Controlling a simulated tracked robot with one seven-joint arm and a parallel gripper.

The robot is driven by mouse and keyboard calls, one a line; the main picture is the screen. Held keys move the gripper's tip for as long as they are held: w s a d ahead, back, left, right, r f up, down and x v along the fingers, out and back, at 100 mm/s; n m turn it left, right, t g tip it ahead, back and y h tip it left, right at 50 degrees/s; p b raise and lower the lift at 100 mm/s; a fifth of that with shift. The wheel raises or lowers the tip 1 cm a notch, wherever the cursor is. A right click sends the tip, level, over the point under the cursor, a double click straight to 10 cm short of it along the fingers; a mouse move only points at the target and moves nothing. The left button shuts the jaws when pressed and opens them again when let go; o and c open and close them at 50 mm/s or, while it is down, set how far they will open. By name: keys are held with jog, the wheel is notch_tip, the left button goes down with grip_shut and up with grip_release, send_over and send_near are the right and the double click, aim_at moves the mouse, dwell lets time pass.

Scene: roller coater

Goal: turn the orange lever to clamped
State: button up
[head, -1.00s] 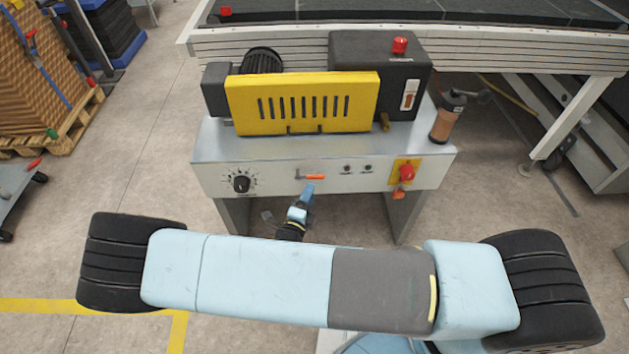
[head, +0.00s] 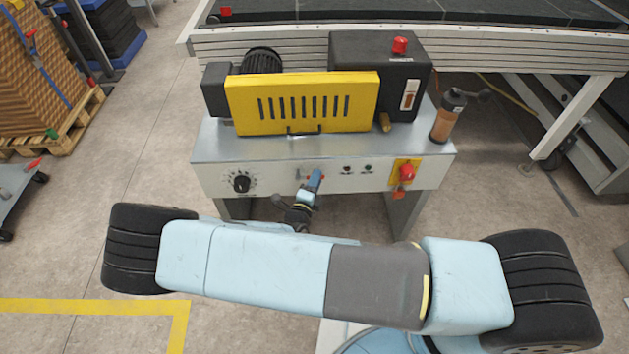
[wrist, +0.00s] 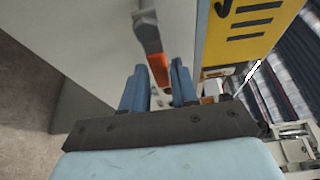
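The orange lever (wrist: 154,58) shows in the wrist view on the pale front panel. It runs from a silver pivot at the top down toward my gripper. My gripper (wrist: 161,72) is open, with one blue finger on each side of the lever's orange end. I cannot tell whether either finger touches it. In the head view my gripper (head: 316,176) is at the middle of the front panel and hides most of the lever. Any clamped marking is too small to read.
The coater's front panel (head: 270,180) carries a black dial (head: 241,183) to the left and a red emergency knob (head: 407,172) to the right. A yellow slotted guard (head: 302,103) stands above. A brown-and-black handled item (head: 447,118) stands at the right end.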

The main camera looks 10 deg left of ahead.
grip_shut()
jog(key=shift+s+a+f, duration=0.1)
jog(key=shift+a, duration=0.1)
dwell(0.3)
